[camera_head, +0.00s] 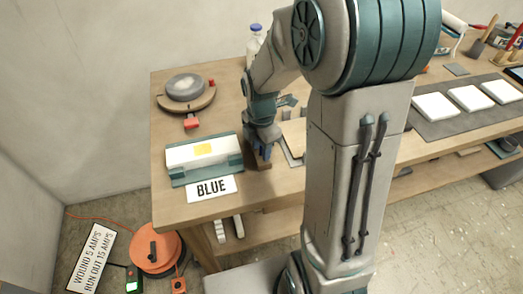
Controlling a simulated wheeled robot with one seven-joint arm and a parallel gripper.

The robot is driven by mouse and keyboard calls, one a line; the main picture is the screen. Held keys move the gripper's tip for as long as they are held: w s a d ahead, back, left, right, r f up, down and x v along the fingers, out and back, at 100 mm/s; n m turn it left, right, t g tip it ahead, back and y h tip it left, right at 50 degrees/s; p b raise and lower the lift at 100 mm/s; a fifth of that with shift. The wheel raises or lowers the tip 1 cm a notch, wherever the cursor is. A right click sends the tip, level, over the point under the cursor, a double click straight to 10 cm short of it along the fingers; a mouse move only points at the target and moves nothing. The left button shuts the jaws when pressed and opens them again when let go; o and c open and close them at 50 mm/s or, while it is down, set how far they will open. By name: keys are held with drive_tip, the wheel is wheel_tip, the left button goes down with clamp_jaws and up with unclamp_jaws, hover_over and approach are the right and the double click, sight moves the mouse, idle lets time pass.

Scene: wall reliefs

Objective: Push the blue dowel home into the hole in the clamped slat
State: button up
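My arm reaches over the workbench, and my gripper (264,152) points down near the bench's front edge, right of the white block. Small blue shapes show at its tip; I cannot tell whether they are the fingers or the blue dowel. A small brown wooden piece (261,165) is right under the tip; I cannot tell whether it is the clamped slat. No hole can be made out. Whether the gripper is open or shut is too small to see.
A white block with a yellow patch (190,157) sits in a teal holder, behind a "BLUE" card (211,188). A round grey-topped turntable (186,88) is behind. Flat boards lie right of the gripper. White tiles (434,107) lie on a dark mat. An orange cable reel (153,249) is on the floor.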

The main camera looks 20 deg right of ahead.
clamp_jaws()
drive_tip(key=shift+r, duration=0.1)
